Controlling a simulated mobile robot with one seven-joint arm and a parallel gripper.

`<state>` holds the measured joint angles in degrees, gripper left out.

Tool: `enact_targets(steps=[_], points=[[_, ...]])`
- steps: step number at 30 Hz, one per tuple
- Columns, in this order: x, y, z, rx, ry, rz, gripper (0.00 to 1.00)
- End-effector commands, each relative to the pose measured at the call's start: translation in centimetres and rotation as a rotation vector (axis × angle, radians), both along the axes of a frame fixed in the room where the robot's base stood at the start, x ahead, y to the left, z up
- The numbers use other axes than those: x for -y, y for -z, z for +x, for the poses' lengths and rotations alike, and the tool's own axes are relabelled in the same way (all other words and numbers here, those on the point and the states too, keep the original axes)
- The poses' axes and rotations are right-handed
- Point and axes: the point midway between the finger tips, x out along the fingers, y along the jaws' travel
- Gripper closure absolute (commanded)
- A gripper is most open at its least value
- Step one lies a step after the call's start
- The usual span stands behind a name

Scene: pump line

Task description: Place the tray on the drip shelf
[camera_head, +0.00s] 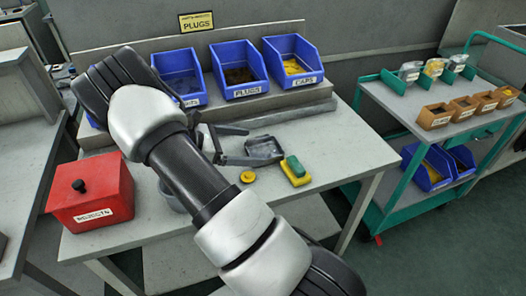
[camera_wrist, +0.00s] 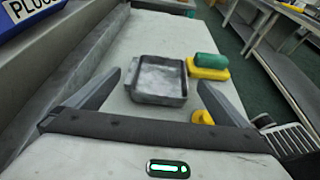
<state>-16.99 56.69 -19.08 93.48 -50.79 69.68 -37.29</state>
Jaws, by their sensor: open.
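A small grey metal tray (camera_head: 265,149) with raised walls sits on the workbench, empty as far as I can see. In the wrist view the tray (camera_wrist: 158,80) is upright ahead of my gripper (camera_wrist: 160,84). My gripper is open, with one finger to the left of the tray and the other to its right. Nothing is held. In the head view my gripper (camera_head: 240,145) reaches in from the left, close to the tray. I cannot tell which surface is the drip shelf.
A green-and-yellow sponge (camera_head: 296,171) and a yellow round piece (camera_head: 248,177) lie near the tray. A red box (camera_head: 92,196) stands at the left. Blue bins (camera_head: 240,90) line the back. A green cart (camera_head: 420,105) stands at the right. The bench's front right is clear.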

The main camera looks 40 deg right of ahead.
Motion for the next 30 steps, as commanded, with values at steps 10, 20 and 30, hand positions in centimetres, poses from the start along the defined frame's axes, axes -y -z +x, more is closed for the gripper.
enact_targets(steps=[10, 20, 30], points=[[4.0, 1.9, -0.8, -0.002, 0.002, 0.0, 0.0], [4.0, 1.9, -0.7, -0.001, 0.002, -0.001, 0.24], [4.0, 1.6, -0.7, 0.0, 0.001, -0.001, 0.43]])
